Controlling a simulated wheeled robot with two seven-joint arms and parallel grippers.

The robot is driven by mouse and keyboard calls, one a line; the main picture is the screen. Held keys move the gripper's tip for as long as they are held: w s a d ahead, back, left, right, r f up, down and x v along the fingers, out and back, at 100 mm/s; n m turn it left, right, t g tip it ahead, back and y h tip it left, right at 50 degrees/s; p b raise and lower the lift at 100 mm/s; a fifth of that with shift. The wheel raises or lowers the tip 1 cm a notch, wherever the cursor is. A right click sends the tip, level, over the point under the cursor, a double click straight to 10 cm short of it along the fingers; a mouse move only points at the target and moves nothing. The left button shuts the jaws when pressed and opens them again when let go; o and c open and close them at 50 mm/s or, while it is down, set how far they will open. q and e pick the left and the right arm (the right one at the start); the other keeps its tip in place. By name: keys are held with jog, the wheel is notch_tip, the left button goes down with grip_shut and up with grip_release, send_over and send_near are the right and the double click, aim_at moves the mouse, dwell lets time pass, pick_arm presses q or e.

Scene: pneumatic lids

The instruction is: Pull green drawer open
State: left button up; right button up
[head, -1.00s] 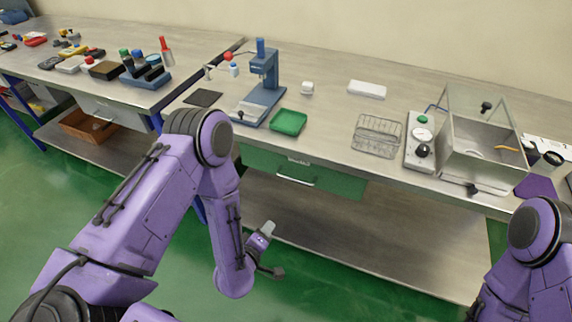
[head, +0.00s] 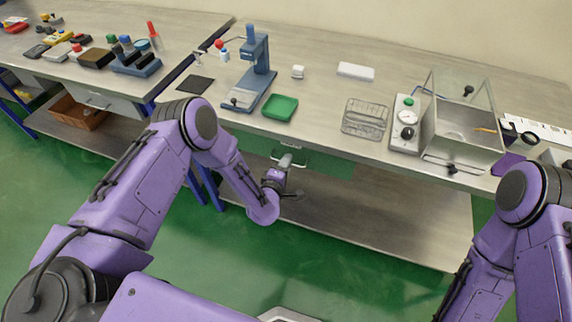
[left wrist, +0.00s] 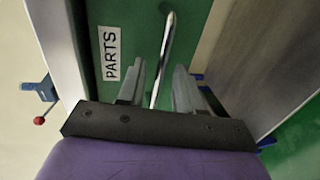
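The green drawer (head: 325,163) sits under the front edge of the workbench and looks shut. In the left wrist view its green front (left wrist: 135,22) carries a white label reading PARTS (left wrist: 110,52). A shiny bar handle (left wrist: 165,50) stands on that front. My left gripper (left wrist: 160,82) is open, with a finger on each side of the handle and a gap visible. In the head view my left gripper (head: 285,165) is at the drawer front and hides part of it. My right arm is at the right edge; its gripper is out of view.
The workbench top (head: 320,95) holds a blue press (head: 255,70), a green tray (head: 280,107), a wire rack (head: 365,118) and a clear-lidded box (head: 462,125). A lower shelf (head: 380,205) lies below the drawer. Green floor is free in front.

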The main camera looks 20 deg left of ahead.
pick_arm(q)
grip_shut()
dwell(1.3)
